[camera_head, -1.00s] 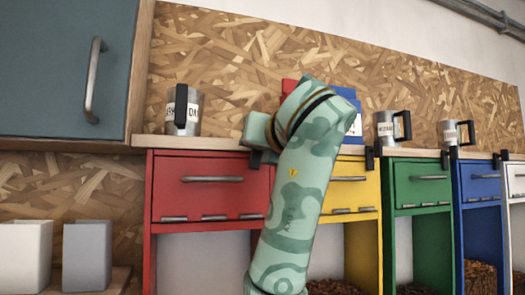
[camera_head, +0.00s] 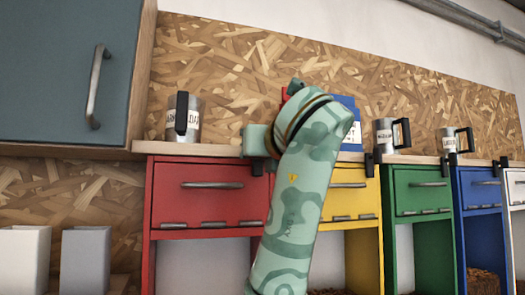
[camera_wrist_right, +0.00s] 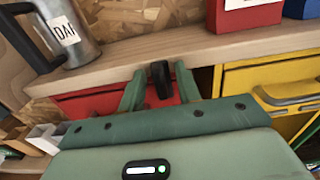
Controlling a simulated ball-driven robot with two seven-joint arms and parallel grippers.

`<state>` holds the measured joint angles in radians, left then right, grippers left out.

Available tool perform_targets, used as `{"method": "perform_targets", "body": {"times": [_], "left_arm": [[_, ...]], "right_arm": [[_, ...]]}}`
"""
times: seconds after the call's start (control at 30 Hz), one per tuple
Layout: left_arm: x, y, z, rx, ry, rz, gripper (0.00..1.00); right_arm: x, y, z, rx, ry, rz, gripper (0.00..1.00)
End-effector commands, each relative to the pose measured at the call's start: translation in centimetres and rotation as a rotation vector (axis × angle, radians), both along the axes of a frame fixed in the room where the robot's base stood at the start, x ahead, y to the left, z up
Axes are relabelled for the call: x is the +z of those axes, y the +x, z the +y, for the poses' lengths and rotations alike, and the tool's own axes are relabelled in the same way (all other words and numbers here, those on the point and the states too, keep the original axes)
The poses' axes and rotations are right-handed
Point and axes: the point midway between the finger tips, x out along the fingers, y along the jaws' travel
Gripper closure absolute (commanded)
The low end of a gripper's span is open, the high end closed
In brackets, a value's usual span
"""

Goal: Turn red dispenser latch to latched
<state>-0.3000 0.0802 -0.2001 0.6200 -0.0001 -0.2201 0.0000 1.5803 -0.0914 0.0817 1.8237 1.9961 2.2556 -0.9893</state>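The red dispenser (camera_head: 209,190) hangs under the wooden shelf, left of centre in the head view. Its black latch (camera_wrist_right: 160,79) shows upright at the shelf's front edge in the right wrist view, and its lower part shows below my gripper in the head view (camera_head: 257,168). My right gripper (camera_wrist_right: 159,72) is open, with one finger on each side of the latch. Gaps show between latch and fingers, so it is not clamped. In the head view my right arm and wrist cover the red dispenser's right edge. My left gripper is not in view.
Yellow (camera_head: 351,192), green (camera_head: 421,190) and blue (camera_head: 480,186) dispensers stand to the right, with black latches at the shelf edge. Labelled metal mugs (camera_head: 190,119) and a red box (camera_wrist_right: 243,16) stand on the shelf (camera_head: 185,148). A grey-blue cabinet (camera_head: 60,70) is upper left.

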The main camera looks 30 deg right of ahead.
Motion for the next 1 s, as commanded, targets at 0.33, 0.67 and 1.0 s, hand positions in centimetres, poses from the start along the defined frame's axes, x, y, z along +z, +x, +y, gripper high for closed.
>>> {"method": "perform_targets", "body": {"times": [0.33,0.67,1.0], "left_arm": [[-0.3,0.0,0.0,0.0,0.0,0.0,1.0],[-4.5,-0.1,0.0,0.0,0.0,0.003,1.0],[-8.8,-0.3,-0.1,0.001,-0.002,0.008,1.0]], "right_arm": [[0.1,-0.6,0.1,-0.002,0.001,-0.004,0.67],[-0.5,-7.2,1.8,0.001,0.002,-0.01,0.67],[-0.3,-14.1,3.5,0.005,0.0,-0.006,0.67]]}}
